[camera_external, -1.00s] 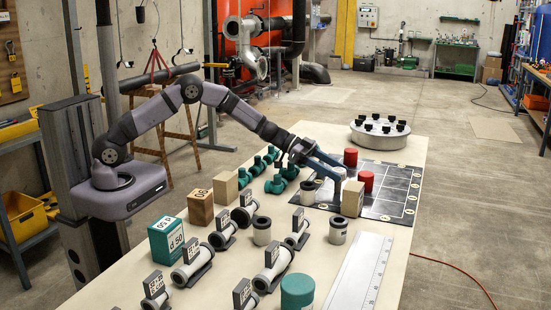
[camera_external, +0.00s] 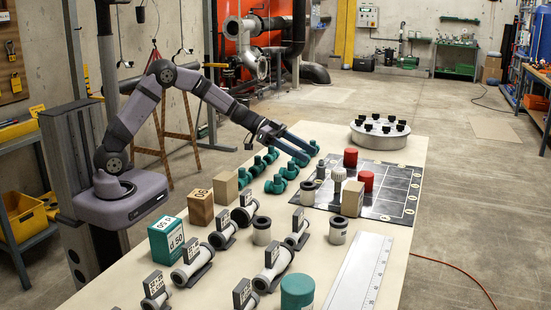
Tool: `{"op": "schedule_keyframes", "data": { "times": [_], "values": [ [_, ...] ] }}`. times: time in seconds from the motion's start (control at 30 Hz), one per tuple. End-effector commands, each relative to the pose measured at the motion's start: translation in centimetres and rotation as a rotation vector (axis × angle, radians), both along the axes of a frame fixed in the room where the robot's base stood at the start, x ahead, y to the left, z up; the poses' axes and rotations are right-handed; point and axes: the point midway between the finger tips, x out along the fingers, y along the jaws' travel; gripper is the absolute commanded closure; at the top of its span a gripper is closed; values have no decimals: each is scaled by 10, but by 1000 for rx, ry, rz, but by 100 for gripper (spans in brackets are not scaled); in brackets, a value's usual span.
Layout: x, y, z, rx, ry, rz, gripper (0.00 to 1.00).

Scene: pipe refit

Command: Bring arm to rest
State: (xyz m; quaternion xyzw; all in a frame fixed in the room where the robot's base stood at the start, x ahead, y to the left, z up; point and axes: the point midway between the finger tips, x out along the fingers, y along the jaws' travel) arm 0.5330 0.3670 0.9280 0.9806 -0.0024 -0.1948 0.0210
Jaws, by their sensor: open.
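My gripper (camera_external: 298,144) is raised above the far part of the table, over the green pipe fittings (camera_external: 277,184). Its two long blue-grey fingers point right and slightly down. The fingers are apart and nothing shows between them. Below and to the right of the fingertips, a white ribbed piece (camera_external: 339,174) stands on the dark grid mat (camera_external: 388,200), clear of the gripper.
Labelled pipe pieces (camera_external: 272,268) and a teal can (camera_external: 297,291) fill the near table. A round tray (camera_external: 380,140) holds several black knobs.

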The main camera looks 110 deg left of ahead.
Motion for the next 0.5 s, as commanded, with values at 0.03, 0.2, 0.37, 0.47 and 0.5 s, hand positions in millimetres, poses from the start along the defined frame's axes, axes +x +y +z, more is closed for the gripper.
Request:
{"op": "schedule_keyframes", "data": {
  "times": [0.03, 0.2, 0.37, 0.47, 0.5],
  "values": [
    [-1, 0, 0, 0, 0, 0, 44],
    [-1, 0, 0, 0, 0, 0, 44],
    [-1, 0, 0, 0, 0, 0, 44],
    [0, -3, 2, -4, 4, -4, 44],
    [1, -6, 3, -10, 10, -9, 44]
  ]
}}
